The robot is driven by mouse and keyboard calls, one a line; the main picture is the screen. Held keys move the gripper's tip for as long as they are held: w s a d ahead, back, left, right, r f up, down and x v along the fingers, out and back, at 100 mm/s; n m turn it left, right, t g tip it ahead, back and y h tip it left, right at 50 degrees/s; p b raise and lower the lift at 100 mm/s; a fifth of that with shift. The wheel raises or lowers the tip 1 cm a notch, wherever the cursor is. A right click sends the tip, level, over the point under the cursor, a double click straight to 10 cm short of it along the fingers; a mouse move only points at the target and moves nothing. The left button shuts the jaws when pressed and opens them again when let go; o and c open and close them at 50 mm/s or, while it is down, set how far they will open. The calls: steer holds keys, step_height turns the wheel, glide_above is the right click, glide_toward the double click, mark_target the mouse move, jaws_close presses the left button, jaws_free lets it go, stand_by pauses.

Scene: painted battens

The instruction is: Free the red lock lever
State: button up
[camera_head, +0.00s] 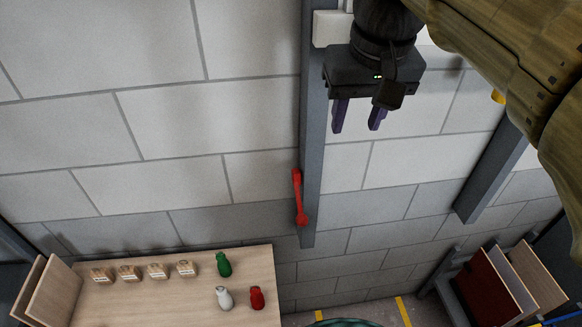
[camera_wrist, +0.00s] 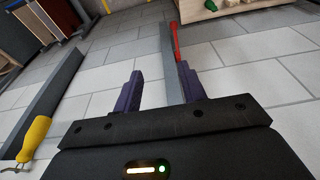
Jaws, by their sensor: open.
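The red lock lever (camera_head: 298,196) is mounted near the lower end of a grey batten (camera_head: 313,130) on the block wall. It stands nearly upright along the batten's left side, with its thicker round end low. In the wrist view the lever (camera_wrist: 176,42) shows beyond the fingers, beside the batten. My gripper (camera_head: 357,130) is open and empty, above and to the right of the lever in the head view. Its two purple fingers (camera_wrist: 160,85) are apart from the lever. Nothing lies between them except the view of the wall and batten behind.
A wooden table (camera_head: 150,300) at lower left bears several small blocks and a green (camera_head: 224,264), a white (camera_head: 224,298) and a red bottle-like object (camera_head: 257,298). A second batten (camera_head: 490,170) is at right. A yellow handle (camera_wrist: 34,138) shows in the wrist view. Panels (camera_head: 500,285) stand lower right.

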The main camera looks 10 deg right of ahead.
steer(key=shift+o, duration=0.6)
steer(key=shift+f, duration=0.1)
steer(key=w+a+f+m+g+h, duration=0.1)
steer(key=w+a+f+m+g, duration=0.15)
steer(key=w+f, duration=0.5)
steer(key=m+h, duration=1.2)
steer(key=h, duration=0.5)
glide_toward(307, 221)
steer(key=shift+w+a+f+n, duration=0.15)
steer(key=shift+w+a+f, duration=0.15)
steer(key=shift+a, duration=0.15)
steer(key=shift+w+a+f+n, duration=0.1)
steer(key=shift+w+a+f, duration=0.1)
steer(key=shift+a+f, duration=0.2)
steer(key=d, duration=1.2)
